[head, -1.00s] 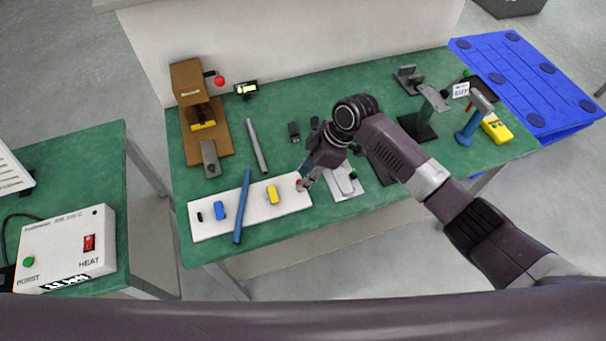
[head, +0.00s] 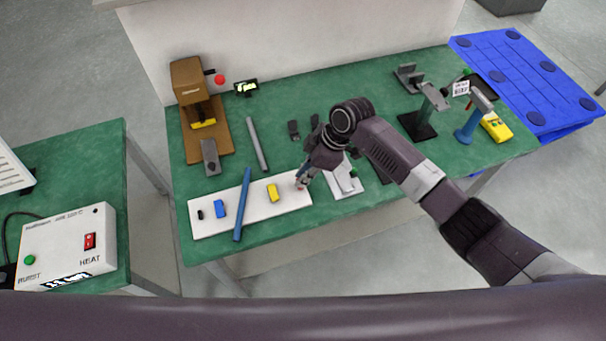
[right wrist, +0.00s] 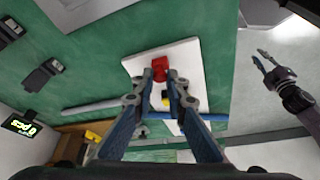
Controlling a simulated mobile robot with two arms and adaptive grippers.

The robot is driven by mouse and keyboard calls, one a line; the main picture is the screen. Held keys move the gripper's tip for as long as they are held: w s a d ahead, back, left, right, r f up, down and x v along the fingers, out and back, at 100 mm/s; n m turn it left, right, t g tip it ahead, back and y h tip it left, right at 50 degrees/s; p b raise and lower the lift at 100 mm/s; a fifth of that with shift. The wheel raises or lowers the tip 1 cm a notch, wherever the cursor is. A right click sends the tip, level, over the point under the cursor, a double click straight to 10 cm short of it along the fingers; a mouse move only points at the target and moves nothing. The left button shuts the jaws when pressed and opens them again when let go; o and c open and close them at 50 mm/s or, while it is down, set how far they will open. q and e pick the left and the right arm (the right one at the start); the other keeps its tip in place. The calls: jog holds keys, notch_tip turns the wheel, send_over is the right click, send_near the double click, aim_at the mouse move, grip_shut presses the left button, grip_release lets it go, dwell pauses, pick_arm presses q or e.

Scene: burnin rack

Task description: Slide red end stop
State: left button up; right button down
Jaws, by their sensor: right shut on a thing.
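The red end stop (right wrist: 160,66) sits at one end of the white board, between my right fingertips. In the head view only a little red (head: 299,187) shows below the fingers. My right gripper (right wrist: 160,77) is shut on it at the right end of the white board (head: 262,209); it also shows in the head view (head: 300,182). My left gripper (right wrist: 262,60) shows only at the right of the right wrist view, fingers apart and empty, away from the board.
On the board are a yellow block (head: 272,193), a blue block (head: 219,209), a small black piece (head: 200,215) and a blue rod (head: 242,205) lying across it. A grey rod (head: 257,144) lies behind. A white holder (head: 345,183) stands just right of the board.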

jog(key=a, duration=0.1)
jog(key=s+a, duration=0.1)
jog(key=a, duration=0.1)
jog(key=shift+s+a, duration=0.1)
jog(key=shift+a, duration=0.4)
jog(key=c, duration=1.9)
grip_release()
jog(key=shift+d, duration=0.1)
jog(key=v, duration=1.2)
